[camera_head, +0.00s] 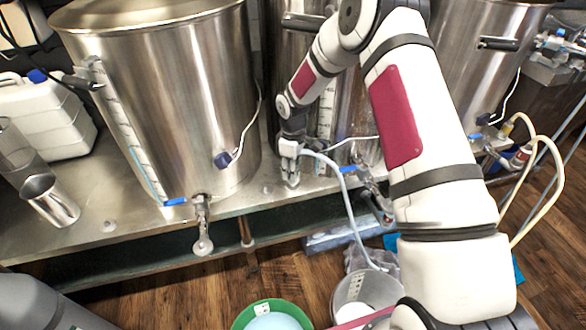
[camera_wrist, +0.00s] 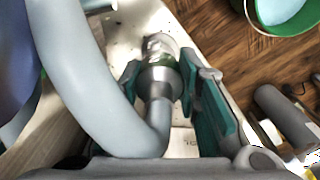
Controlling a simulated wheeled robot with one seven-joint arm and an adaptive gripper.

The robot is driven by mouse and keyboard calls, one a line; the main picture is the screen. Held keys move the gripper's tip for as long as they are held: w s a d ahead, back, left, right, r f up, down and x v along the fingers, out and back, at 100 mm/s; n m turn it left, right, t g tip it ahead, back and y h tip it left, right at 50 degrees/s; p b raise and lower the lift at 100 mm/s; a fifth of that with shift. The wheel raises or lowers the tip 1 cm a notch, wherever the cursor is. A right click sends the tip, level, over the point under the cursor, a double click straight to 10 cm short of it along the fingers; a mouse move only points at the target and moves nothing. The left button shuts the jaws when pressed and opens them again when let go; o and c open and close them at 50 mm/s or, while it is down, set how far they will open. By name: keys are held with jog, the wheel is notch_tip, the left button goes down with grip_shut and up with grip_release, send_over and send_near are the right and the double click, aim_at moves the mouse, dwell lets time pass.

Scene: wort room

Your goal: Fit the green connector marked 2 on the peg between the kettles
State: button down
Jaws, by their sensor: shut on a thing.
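My gripper (camera_head: 290,163) points down over the steel bench between the left kettle (camera_head: 165,100) and the middle kettle (camera_head: 335,115). In the wrist view my gripper (camera_wrist: 161,78) has its teal-padded fingers closed on either side of a metal connector (camera_wrist: 160,82) with a green band. A thick pale grey hose (camera_wrist: 95,85) bends into the connector's near end. The hose also shows in the head view (camera_head: 345,190), running down towards the floor. I cannot read a number on the connector. I cannot make out the peg, or tell whether the connector touches it.
The left kettle's valve (camera_head: 202,225) with a blue handle juts over the front edge of the bench (camera_head: 105,225). A white jug (camera_head: 45,115) and a steel cup (camera_head: 50,200) stand at the left. A green tub (camera_head: 240,320) and a pale bucket (camera_head: 345,297) stand on the wooden floor.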

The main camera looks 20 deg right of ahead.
jog(key=shift+f+b, duration=0.5)
jog(key=shift+f, duration=0.35)
jog(key=c, duration=1.1)
grip_release()
